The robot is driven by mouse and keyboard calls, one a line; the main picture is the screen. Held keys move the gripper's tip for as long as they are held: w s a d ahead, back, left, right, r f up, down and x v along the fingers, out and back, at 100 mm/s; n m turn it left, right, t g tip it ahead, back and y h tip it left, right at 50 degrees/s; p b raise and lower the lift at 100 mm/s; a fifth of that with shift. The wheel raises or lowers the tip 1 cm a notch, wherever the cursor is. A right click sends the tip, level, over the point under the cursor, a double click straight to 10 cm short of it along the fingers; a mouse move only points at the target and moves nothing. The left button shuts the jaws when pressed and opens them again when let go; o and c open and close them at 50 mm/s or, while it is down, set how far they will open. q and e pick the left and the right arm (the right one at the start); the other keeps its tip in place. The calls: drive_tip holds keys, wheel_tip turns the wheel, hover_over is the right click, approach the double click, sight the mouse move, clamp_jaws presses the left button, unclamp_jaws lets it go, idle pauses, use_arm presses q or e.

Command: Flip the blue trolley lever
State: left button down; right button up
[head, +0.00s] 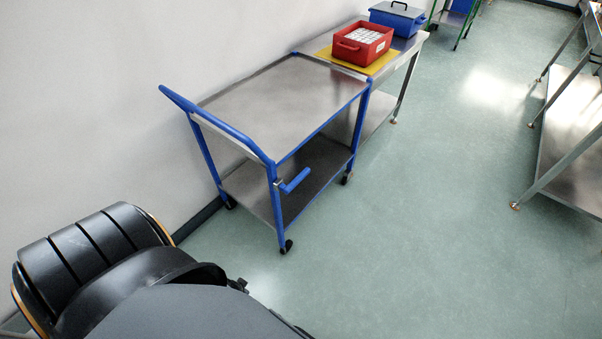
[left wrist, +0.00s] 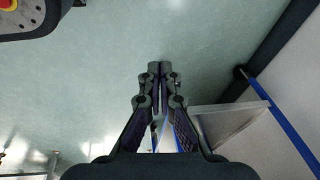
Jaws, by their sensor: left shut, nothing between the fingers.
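The blue trolley lever (head: 294,181) sticks out from the near corner post of the trolley in the head view, below the push handle. The trolley (head: 280,100) has a blue frame, a bare steel top and a darker lower shelf. In the left wrist view my left gripper (left wrist: 158,72) is shut and empty, with floor behind its fingertips. Part of a steel shelf (left wrist: 225,120) and a blue post (left wrist: 285,125) show to its right there. I cannot make out the lever in that view. My right gripper is in neither view.
A steel table (head: 408,47) stands behind the trolley, with a red crate (head: 350,50) of white items on a yellow mat (head: 378,66) and a blue lidded box (head: 398,18). Another steel table (head: 570,150) stands at the right. The floor between (head: 430,200) is clear. A wall runs along the left.

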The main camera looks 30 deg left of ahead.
use_arm(q)
drive_tip(key=w+a+r+t+b, duration=0.15)
drive_tip(key=w+a+r, duration=0.35)
drive_tip(key=w+r, duration=0.5)
drive_tip(key=w+a+r+t+b, duration=0.15)
drive_tip(key=w+a+r, duration=0.25)
drive_tip(key=w+r, duration=0.6)
drive_tip(key=w+d+r+t+h, duration=0.1)
drive_tip(key=w+d+r, duration=0.1)
drive_tip(key=w+r, duration=0.2)
drive_tip(key=w+d+r+m+t, duration=0.1)
drive_tip(key=w+d+r, duration=0.2)
drive_tip(key=r, duration=0.7)
drive_tip(key=w+d+r+t+h+b, duration=0.1)
drive_tip(key=w+d+r, duration=0.1)
drive_tip(key=w+r, duration=0.3)
wheel_tip(320, 180, up, 3)
drive_tip(key=shift+w+d+f+t+h, duration=0.1)
drive_tip(key=shift+w+d+t+h, duration=0.2)
drive_tip(key=shift+w+d, duration=0.05)
